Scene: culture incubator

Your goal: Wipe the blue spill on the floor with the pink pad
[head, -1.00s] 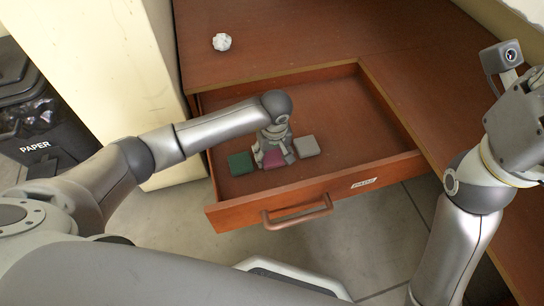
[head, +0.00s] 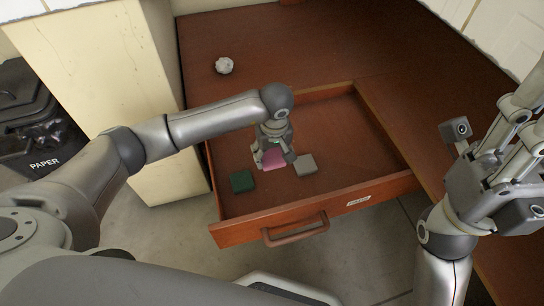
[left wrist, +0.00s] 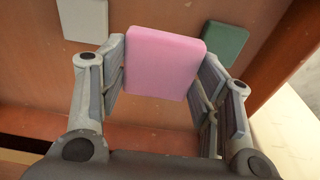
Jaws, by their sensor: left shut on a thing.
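The pink pad (head: 273,160) is between the fingers of my left gripper (head: 274,158), over the open drawer. In the left wrist view the pink pad (left wrist: 163,66) fills the space between the two fingers of my left gripper (left wrist: 162,75), which is shut on it. It appears raised a little off the drawer floor. My right gripper (head: 500,200) is at the right, over the brown counter, seen from behind; whether its fingers are open is unclear. No blue spill shows in these frames.
The open drawer (head: 290,232) also holds a green pad (head: 242,181) and a grey pad (head: 305,164), left and right of the pink one. A crumpled white ball (head: 224,65) lies on the counter (head: 300,45). A black paper bin (head: 40,125) stands at the far left.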

